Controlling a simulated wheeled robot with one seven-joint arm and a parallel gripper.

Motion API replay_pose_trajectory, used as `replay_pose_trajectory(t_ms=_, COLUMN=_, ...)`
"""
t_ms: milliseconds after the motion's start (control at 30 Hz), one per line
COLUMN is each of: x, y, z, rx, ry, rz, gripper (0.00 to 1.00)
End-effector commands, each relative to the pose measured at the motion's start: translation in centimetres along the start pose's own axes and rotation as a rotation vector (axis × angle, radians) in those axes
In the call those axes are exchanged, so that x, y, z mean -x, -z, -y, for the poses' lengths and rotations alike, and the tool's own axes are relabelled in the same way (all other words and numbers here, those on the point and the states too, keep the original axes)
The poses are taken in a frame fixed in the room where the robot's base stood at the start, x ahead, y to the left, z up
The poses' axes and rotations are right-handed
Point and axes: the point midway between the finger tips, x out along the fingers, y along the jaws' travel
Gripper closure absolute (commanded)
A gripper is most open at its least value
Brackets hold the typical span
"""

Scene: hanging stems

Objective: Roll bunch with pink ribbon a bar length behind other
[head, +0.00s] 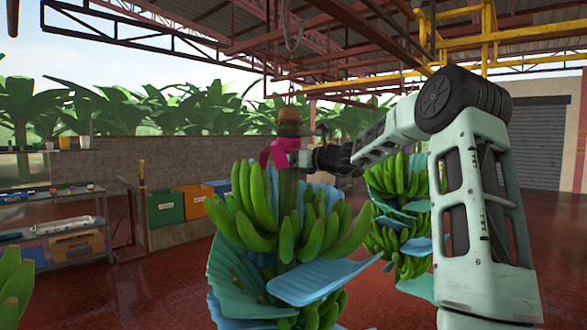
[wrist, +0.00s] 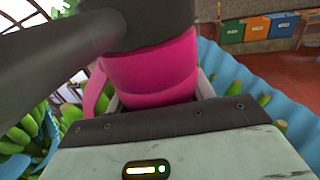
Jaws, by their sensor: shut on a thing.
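The bunch with the pink ribbon (head: 280,153) hangs in the middle of the head view, with green bananas and blue padding sheets between its hands. The ribbon is wrapped around its stem (head: 289,188), just under the brown stem top. My gripper (head: 300,158) reaches in from the right and is shut on the stem at the ribbon. In the wrist view the pink ribbon (wrist: 150,78) fills the space in front of my gripper; the fingertips are mostly hidden. The other bunch (head: 392,238) hangs behind and to the right, partly covered by the near one and my arm.
A yellow overhead rail (head: 470,45) and dark red roof beams cross above. Green, orange and blue bins (head: 165,207) stand by the low wall at the left, beside a metal shelf (head: 60,222). Open red floor lies between. More bananas (head: 12,285) show at the lower left edge.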

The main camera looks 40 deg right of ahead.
Motion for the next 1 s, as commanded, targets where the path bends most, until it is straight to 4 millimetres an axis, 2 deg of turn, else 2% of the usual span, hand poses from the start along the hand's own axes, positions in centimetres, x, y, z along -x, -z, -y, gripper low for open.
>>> replay_pose_trajectory(t_ms=33, x=0.2, y=0.7, z=-0.2, rx=0.01, ry=0.014, rz=-0.007, gripper=0.88)
replay_pose_trajectory(t_ms=233, x=0.0, y=0.5, z=-1.6, rx=0.007, ry=0.018, rz=-0.009, gripper=0.88)
replay_pose_trajectory(t_ms=633, x=-0.2, y=0.4, z=-2.0, rx=0.002, ry=0.014, rz=-0.008, gripper=0.88)
replay_pose_trajectory(t_ms=667, x=-0.2, y=0.4, z=-2.0, rx=0.002, ry=0.013, rz=-0.008, gripper=0.39)
replay_pose_trajectory(t_ms=700, x=-0.2, y=0.4, z=-2.1, rx=0.001, ry=0.012, rz=-0.008, gripper=0.28)
replay_pose_trajectory(t_ms=1000, x=-0.2, y=0.2, z=-2.1, rx=0.003, ry=0.012, rz=-0.005, gripper=0.27)
